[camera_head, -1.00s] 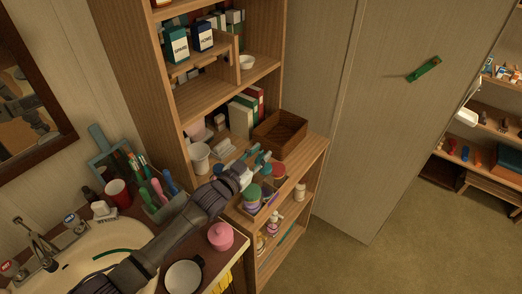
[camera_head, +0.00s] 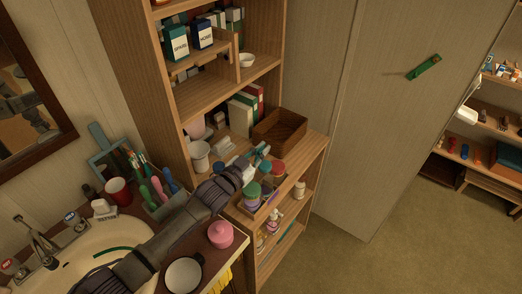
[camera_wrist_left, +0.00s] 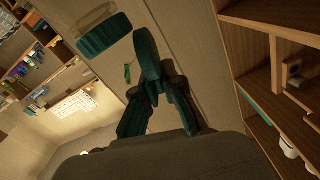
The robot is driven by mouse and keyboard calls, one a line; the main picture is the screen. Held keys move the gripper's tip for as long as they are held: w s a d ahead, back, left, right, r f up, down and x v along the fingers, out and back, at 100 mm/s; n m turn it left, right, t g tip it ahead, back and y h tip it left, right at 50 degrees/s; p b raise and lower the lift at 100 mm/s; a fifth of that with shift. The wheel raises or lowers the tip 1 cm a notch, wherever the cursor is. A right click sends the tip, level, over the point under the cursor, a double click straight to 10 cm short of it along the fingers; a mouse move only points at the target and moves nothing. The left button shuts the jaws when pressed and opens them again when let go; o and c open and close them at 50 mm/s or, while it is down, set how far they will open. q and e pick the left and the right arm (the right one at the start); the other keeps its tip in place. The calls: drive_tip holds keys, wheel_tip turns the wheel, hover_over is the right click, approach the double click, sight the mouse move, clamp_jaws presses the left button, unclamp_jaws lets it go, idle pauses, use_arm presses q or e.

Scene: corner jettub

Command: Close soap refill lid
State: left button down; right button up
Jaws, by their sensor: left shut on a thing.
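My left gripper (camera_head: 260,154) reaches over the front of the shelf unit, just above a group of lidded jars. In the left wrist view its fingers (camera_wrist_left: 150,75) come together on a teal rounded piece (camera_wrist_left: 149,52), which looks like a lid seen nearly edge-on; I cannot tell for sure. Beside it, apart, a clear container with a ribbed teal lid (camera_wrist_left: 103,36) shows at the top left. In the head view a green-lidded jar (camera_head: 253,189) and a red-lidded jar (camera_head: 278,168) stand below the gripper. My arm and gripper partly hide the shelf there. My right gripper is not in view.
A brown basket (camera_head: 280,135) stands behind the jars. A white cup (camera_head: 199,156) is to the left on the same shelf. A pink jar (camera_head: 221,234) and a round dish (camera_head: 184,274) sit on the counter. Open floor (camera_head: 400,240) lies right.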

sight(268, 166)
use_arm(q)
drive_tip(key=shift+d, duration=0.1)
drive_tip(key=m, duration=0.2)
drive_tip(key=s+d+m+b, duration=0.1)
drive_tip(key=shift+d+f+m, duration=0.1)
drive_tip(key=shift+f+m, duration=0.2)
drive_tip(key=shift+s+d+f+m+b, duration=0.15)
drive_tip(key=shift+m+b, duration=0.1)
drive_tip(key=shift+m, duration=0.3)
drive_tip(key=shift+d+f+m+b, duration=0.1)
drive_tip(key=shift+d+m+b, duration=0.1)
drive_tip(key=shift+m, duration=0.3)
drive_tip(key=shift+s+d+f+m+b, duration=0.15)
drive_tip(key=shift+m+b, duration=0.1)
drive_tip(key=shift+m, duration=0.3)
drive_tip(key=c, duration=1.3)
unclamp_jaws()
drive_tip(key=v, duration=1.2)
